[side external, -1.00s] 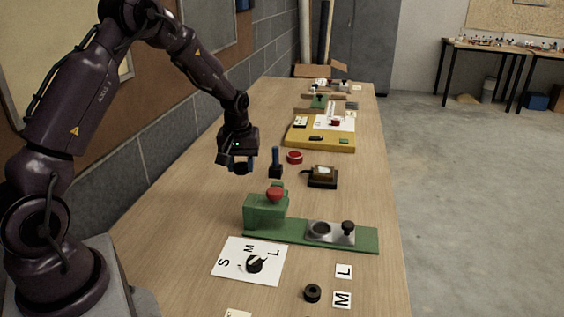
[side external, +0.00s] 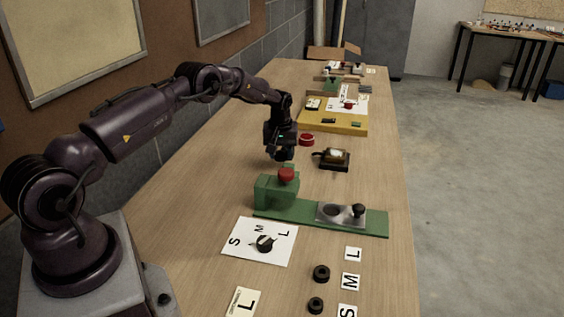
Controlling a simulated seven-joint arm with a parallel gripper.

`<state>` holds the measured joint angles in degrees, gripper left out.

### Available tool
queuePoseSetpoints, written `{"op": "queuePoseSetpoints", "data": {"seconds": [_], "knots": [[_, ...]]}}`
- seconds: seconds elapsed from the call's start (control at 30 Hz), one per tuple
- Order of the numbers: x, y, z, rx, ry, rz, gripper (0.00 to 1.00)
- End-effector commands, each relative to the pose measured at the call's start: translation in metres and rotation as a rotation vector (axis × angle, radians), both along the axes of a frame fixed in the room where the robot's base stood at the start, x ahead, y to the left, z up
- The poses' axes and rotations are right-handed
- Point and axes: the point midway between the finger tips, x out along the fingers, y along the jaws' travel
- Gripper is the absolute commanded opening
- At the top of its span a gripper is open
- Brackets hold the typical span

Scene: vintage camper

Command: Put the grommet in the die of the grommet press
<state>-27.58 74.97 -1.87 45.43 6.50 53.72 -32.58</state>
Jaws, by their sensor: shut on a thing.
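The green grommet press (side external: 280,194) stands mid-table, with a red knob (side external: 286,174) on its block. A grey metal plate (side external: 341,214) on its base has a round die opening (side external: 328,210) at the left and a black knob (side external: 358,210) at the right. My gripper (side external: 283,156) is above the table behind the press block, pointing down and apart from the die. It is shut on a small dark thing, which looks like a black grommet but is mostly hidden by the fingers. Two black grommets lie in front, near the M label (side external: 321,273) and the S label (side external: 315,305).
Behind are a red round thing (side external: 307,139), a black device with a pale top (side external: 334,158) and a yellow board (side external: 325,124).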

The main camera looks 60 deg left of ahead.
Motion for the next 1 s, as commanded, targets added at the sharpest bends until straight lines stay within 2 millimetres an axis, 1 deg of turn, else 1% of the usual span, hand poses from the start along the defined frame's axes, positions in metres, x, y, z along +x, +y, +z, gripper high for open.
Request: {"op": "queuePoseSetpoints", "data": {"seconds": [0.23,0.33,0.43,0.83,0.87,0.9,0.97,1.0], "knots": [[0.007,0.004,-0.011,-0.001,-0.001,0.000,0.18],[0.006,0.003,-0.029,-0.002,0.002,0.000,0.18],[0.006,0.003,-0.038,-0.001,0.000,0.001,0.18],[0.006,0.003,-0.043,0.000,0.000,0.000,0.18],[0.006,0.003,-0.043,0.000,0.000,0.000,0.43],[0.006,0.003,-0.042,0.000,0.000,0.000,0.52],[0.006,0.003,-0.042,0.000,0.000,0.000,0.66],[0.006,0.003,-0.042,0.000,0.000,0.000,0.66]]}}
